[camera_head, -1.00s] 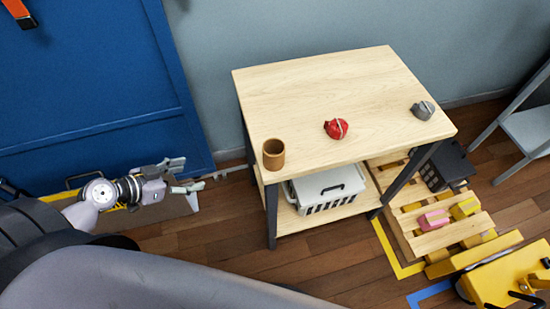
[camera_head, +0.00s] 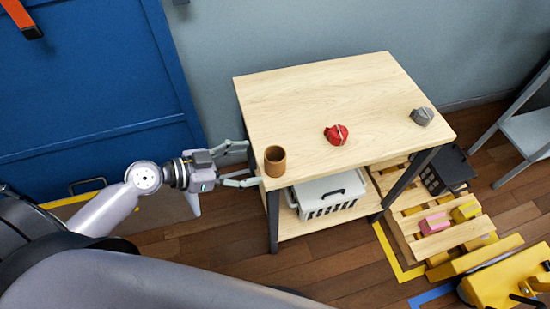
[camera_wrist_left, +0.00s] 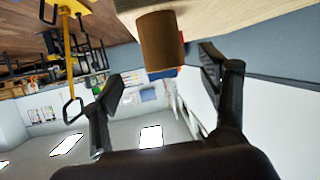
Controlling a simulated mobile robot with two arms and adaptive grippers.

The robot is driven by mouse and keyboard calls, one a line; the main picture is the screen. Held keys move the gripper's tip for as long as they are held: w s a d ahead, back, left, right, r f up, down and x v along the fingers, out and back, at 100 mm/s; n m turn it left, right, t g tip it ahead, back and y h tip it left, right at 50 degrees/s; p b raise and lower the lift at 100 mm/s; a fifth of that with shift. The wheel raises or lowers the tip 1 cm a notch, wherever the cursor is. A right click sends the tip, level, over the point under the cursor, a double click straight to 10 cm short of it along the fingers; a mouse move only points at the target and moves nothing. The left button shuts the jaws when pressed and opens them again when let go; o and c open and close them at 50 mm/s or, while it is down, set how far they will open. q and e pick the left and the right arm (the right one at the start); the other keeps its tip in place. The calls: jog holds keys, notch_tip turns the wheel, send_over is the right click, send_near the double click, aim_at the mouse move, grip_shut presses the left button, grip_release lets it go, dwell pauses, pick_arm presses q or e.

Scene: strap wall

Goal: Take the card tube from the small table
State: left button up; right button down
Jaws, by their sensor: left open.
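The card tube (camera_head: 275,162) is a short brown hollow cylinder standing upright at the near left corner of the small table (camera_head: 315,98), which has a pale wood top. In the left wrist view the tube (camera_wrist_left: 160,40) shows ahead, between the finger lines and beyond the tips. My left gripper (camera_head: 250,163) is open and empty, pointing right at the table's left edge, with its fingertips just short of the tube. The left gripper's fingers (camera_wrist_left: 163,75) are spread apart in the wrist view. My right gripper is not in view.
A red strap bundle (camera_head: 336,135) and a grey one (camera_head: 422,116) lie on the tabletop. A white basket (camera_head: 328,192) sits on the lower shelf. A pallet (camera_head: 425,215) with blocks and a black crate (camera_head: 446,171) stands at right. A blue panel (camera_head: 85,85) is behind my left arm.

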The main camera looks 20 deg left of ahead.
aim_at(265, 162)
pick_arm(q)
jog(key=shift+x, duration=1.15)
jog(key=shift+w+d+f+p, duration=0.2)
jog(key=shift+w+d+p, duration=0.15)
jog(key=p+x, duration=0.1)
jog(key=x, duration=0.3)
jog(key=shift+w+f+p, duration=0.15)
jog(key=shift+f+p, duration=0.05)
jog(key=shift+p, duration=0.15)
jog(key=shift+w+d+f, duration=0.15)
jog(key=shift+f, duration=0.05)
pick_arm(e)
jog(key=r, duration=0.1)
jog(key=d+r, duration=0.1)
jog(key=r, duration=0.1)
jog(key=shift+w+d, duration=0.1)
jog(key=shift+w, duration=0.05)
pick_arm(q)
jog(key=shift+c, duration=0.4)
jog(key=c, duration=1)
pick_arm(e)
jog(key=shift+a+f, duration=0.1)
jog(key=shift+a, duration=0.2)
pick_arm(q)
jog(key=shift+r, duration=0.1)
